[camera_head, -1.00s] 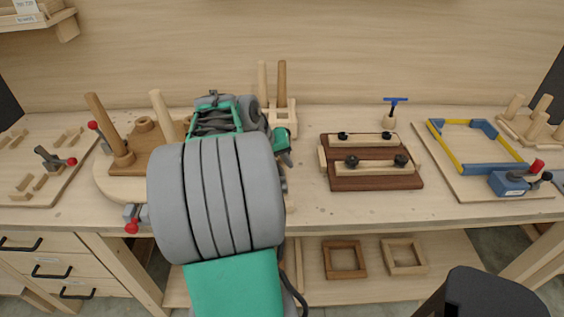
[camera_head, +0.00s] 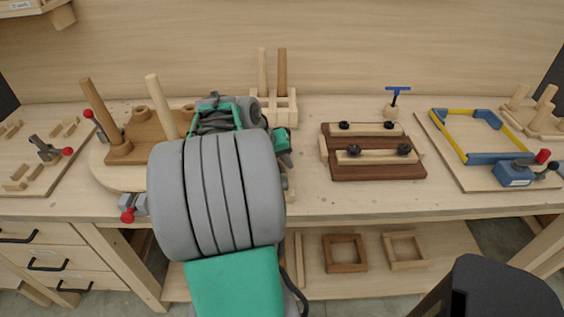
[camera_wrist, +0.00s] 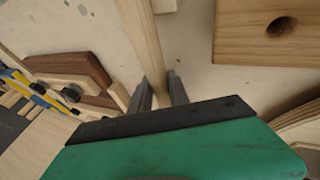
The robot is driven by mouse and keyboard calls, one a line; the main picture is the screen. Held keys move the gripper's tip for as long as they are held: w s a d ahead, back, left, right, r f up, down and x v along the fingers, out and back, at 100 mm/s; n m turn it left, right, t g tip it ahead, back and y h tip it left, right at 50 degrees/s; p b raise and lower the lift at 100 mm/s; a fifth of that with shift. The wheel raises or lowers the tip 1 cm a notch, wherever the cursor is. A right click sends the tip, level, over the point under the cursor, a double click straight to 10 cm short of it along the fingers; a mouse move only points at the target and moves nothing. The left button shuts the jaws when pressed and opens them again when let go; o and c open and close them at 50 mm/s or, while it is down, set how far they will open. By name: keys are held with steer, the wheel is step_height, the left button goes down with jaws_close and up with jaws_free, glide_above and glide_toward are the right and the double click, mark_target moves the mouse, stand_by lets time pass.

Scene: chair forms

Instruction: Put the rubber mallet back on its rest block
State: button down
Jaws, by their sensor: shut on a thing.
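My gripper (camera_wrist: 160,92) is shut on a pale wooden handle (camera_wrist: 142,40) in the wrist view, taken to be the rubber mallet's. The handle runs from between the fingers up to the top edge. The mallet's head cannot be made out in either view. In the head view my arm hides the gripper and the mallet. A wooden block with a round hole (camera_wrist: 255,38) shows at the upper right of the wrist view, apart from the handle. I cannot tell whether it is the rest block.
A dark board with pale bars and black knobs (camera_head: 373,165) lies right of my arm. Beyond it is a blue and yellow frame (camera_head: 455,147). A rack with two upright handles (camera_head: 275,108) stands behind. Upright legs (camera_head: 165,105) stand left. Bare bench (camera_head: 305,190) separates arm and board.

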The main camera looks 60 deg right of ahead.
steer(key=shift+r, duration=0.1)
stand_by(0.3)
steer(key=c, duration=1.2)
jaws_free()
steer(key=shift+o, duration=0.2)
steer(key=v, duration=0.8)
steer(key=w+a+n+t+y+p, duration=0.1)
steer(key=w+a+n+t, duration=0.15)
steer(key=w+a, duration=0.5)
steer(key=w+a+n+t+y+p, duration=0.15)
steer(key=w+a+n, duration=0.3)
steer(key=a, duration=0.65)
steer(key=a+f+n+y, duration=0.1)
steer(key=a+n, duration=0.1)
steer(key=a, duration=0.8)
steer(key=a+f+n+t+y+p, duration=0.1)
steer(key=a+f+n+y, duration=0.1)
steer(key=a, duration=0.9)
steer(key=shift+s+n, duration=0.35)
steer(key=shift+n, duration=0.15)
